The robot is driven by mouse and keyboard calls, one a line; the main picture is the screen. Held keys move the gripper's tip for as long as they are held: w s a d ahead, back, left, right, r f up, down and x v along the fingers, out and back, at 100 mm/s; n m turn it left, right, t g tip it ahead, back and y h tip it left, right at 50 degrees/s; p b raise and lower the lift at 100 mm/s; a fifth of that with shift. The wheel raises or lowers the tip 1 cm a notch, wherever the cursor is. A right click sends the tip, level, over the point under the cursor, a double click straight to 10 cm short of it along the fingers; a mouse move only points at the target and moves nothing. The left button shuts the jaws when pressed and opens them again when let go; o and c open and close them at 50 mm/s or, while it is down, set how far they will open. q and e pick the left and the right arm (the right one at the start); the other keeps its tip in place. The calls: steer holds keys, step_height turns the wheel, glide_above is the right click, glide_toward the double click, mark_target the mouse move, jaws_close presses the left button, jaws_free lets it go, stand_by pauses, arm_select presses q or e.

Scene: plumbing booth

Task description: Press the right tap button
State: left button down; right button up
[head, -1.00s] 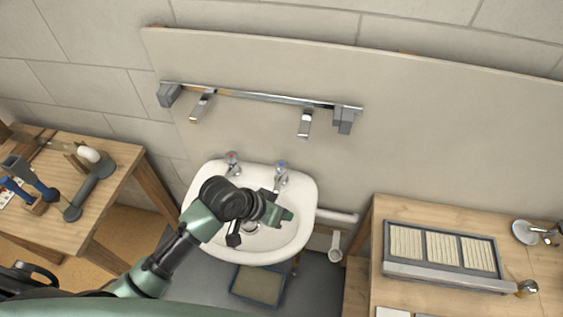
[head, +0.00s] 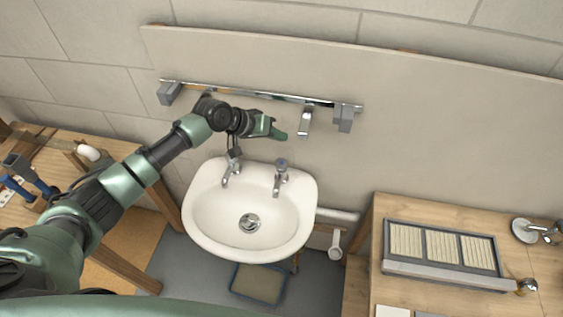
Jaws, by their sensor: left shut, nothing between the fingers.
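The white basin (head: 203,225) has two chrome taps on its back rim. The right tap (head: 279,180) has a bluish button (head: 281,163) on top and is in full view. The left tap (head: 230,172) is partly behind a dark part of my left wrist. My left gripper (head: 281,134) is shut and empty, its green tip pointing right. In the picture it is above the right tap's button, apart from it, and left of the wall rail's right chrome fitting. My right gripper is not in view.
A chrome rail (head: 290,98) with grey end blocks and a hanging chrome fitting (head: 304,121) runs along the wall panel (head: 430,130). A wooden bench with a grey slatted tray (head: 388,262) stands right. A tool table (head: 130,165) stands left, partly behind my arm.

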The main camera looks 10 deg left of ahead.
arm_select(q)
steer(key=shift+f, duration=0.15)
steer(key=b, duration=0.7)
glide_above(284, 162)
steer(key=s+a, duration=0.1)
steer(key=a, duration=0.1)
steer(key=f, duration=0.6)
steer(key=shift+d+f, duration=0.2)
steer(key=shift+f, duration=0.2)
steer(key=shift+f+b, duration=0.35)
steer(key=shift+f, duration=0.55)
steer(key=shift+f, duration=0.15)
steer(key=shift+f, duration=0.3)
steer(key=shift+s+f+b, duration=0.1)
steer(key=shift+f+b, duration=0.55)
steer(key=shift+f, duration=0.1)
stand_by(0.6)
stand_by(0.4)
steer(key=shift+r+p, duration=1.05)
steer(key=shift+r, duration=0.15)
steer(key=shift+r, duration=0.1)
